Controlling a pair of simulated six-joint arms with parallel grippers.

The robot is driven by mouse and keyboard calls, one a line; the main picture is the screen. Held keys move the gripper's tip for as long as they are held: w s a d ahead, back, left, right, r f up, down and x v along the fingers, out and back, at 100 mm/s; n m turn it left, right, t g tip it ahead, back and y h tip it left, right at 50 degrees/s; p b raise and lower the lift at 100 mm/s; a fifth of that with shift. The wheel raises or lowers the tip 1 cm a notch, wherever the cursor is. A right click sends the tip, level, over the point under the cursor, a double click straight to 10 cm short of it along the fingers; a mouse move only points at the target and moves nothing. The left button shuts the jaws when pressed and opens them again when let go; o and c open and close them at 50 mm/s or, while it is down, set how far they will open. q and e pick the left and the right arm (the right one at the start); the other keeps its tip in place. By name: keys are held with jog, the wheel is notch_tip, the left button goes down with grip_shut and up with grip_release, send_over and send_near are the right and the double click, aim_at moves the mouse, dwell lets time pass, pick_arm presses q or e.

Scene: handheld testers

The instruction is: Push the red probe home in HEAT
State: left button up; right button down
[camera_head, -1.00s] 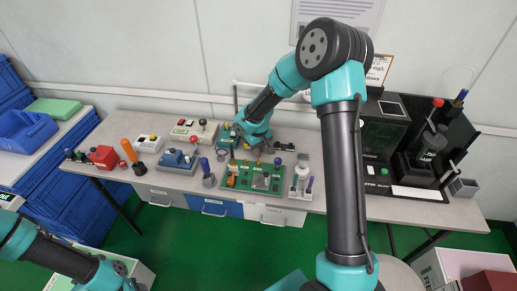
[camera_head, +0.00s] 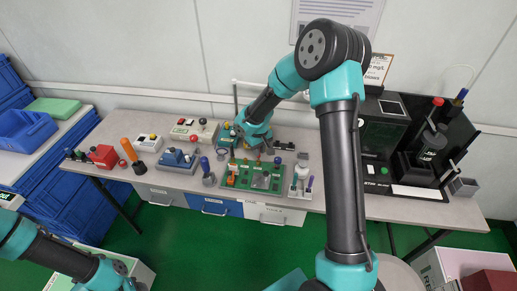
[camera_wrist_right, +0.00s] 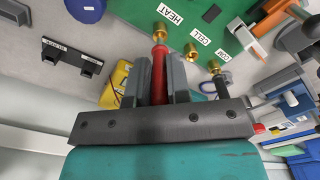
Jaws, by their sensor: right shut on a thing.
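The red probe (camera_wrist_right: 158,78) is between the two grey fingers of my right gripper (camera_wrist_right: 160,80), which is shut on it. Its front end meets the brass socket under the HEAT label (camera_wrist_right: 171,16) in the right wrist view; how deep it sits I cannot tell. The CELL socket (camera_wrist_right: 190,52) is beside it. A dark probe (camera_wrist_right: 220,85) stands at the third socket. The green board (camera_wrist_right: 215,12) carries the sockets; it also shows in the head view (camera_head: 276,187). In the head view, my right gripper (camera_head: 240,143) is behind the board.
A yellow tester (camera_wrist_right: 117,80) lies close beside the gripper. A black holder (camera_wrist_right: 73,57) and a blue round thing (camera_wrist_right: 85,8) are nearby. In the head view, a white-based stand (camera_head: 301,190) and a blue-handled tool (camera_head: 207,170) flank the board. A black machine (camera_head: 385,150) stands right.

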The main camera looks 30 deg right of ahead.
jog(key=shift+f, duration=0.9)
jog(key=c, duration=1)
grip_release()
jog(key=shift+r, duration=0.15)
notch_tip(320, 180, up, 17)
jog(key=shift+r, duration=0.1)
dwell(0.4)
